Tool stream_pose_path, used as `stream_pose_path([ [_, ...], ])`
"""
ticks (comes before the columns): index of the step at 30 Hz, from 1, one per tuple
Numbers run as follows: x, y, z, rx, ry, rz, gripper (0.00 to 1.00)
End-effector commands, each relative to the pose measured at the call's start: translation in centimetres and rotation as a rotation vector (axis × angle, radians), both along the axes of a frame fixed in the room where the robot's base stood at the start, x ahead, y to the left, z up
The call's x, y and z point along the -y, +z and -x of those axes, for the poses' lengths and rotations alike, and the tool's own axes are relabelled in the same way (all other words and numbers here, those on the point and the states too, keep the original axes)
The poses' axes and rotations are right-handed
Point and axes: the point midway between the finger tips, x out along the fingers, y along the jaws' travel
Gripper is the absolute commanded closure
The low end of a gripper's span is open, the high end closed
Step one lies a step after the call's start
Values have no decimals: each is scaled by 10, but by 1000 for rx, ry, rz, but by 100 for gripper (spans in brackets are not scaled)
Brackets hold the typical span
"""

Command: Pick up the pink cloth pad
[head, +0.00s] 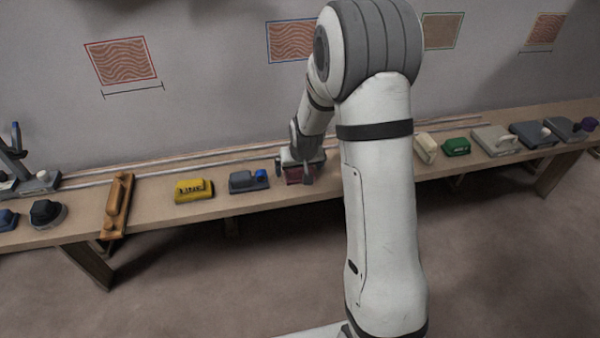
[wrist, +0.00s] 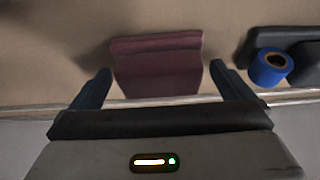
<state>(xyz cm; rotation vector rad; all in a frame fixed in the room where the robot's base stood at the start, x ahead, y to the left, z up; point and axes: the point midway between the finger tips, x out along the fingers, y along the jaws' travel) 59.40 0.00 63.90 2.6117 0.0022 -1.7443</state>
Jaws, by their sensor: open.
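The pink cloth pad (wrist: 157,68), a dull dark pink block, lies on the wooden bench between and just beyond my fingers in the wrist view. My gripper (wrist: 157,85) is open, with one blue-grey finger on each side of the pad and a gap on both sides. In the head view my gripper (head: 302,170) is low over the bench at the pad (head: 295,174), which is partly hidden by the gripper.
A dark grey block with a blue roll (wrist: 270,67) sits right of the pad in the wrist view. On the bench (head: 150,193), a yellow tool (head: 194,190) and an orange wooden tool (head: 117,205) stand left. A green item (head: 456,147) and several grey tools stand right of my arm.

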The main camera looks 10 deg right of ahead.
Motion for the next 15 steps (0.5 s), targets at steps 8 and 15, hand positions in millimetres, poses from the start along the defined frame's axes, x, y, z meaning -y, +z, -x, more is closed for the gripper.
stream_pose_path([
  [8,0,0,0,-1,0,0,16],
  [15,0,0,0,-1,0,0,36],
])
